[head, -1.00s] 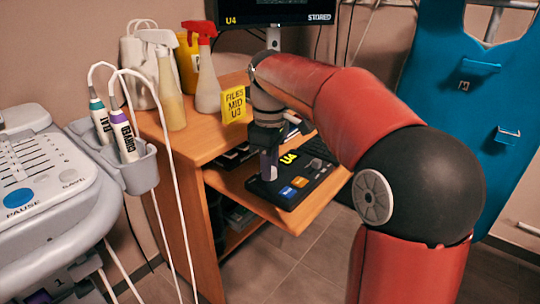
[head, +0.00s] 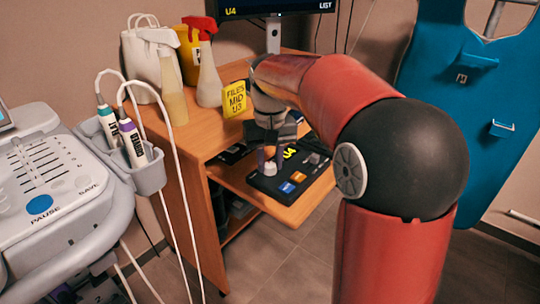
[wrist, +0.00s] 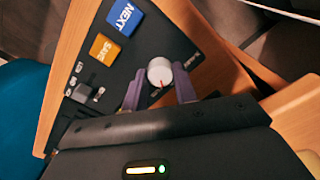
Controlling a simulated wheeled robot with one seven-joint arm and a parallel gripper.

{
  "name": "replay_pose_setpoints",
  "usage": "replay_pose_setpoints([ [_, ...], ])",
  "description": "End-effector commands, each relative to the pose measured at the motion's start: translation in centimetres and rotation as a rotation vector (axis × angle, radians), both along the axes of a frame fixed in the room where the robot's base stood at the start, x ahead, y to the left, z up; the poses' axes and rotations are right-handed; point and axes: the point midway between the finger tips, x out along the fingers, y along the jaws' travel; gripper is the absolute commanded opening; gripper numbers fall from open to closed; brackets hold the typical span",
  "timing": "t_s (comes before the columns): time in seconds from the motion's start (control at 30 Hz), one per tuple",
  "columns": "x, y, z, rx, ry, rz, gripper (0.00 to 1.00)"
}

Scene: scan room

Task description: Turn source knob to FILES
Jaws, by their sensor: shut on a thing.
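The source knob (wrist: 160,68), white with a small red mark, stands on the black control panel (wrist: 160,25). In the wrist view the purple fingers of my gripper (wrist: 159,75) are shut on its two sides. The red mark points toward the gripper side. The small labels around the knob are too blurred to read. In the head view my gripper (head: 268,160) reaches down to the left part of the panel (head: 312,179), and the pale knob (head: 270,169) shows at the fingertips. The monitor (head: 275,8) reads U4 and LIST.
A yellow note (head: 235,99) reads FILES MID U3. SAVE (wrist: 102,48) and NEXT (wrist: 124,18) buttons lie near the knob. Spray bottles (head: 208,80) stand on the wooden desk (head: 190,145).

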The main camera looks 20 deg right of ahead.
Motion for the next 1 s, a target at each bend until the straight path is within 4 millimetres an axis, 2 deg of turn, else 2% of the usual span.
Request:
replay_pose_setpoints([
  [0.43,-0.03,0.01,-0.14,-0.001,0.003,-0.223,0.05],
  [1.0,-0.03,0.00,-0.19,0.000,0.004,-0.256,0.05],
])
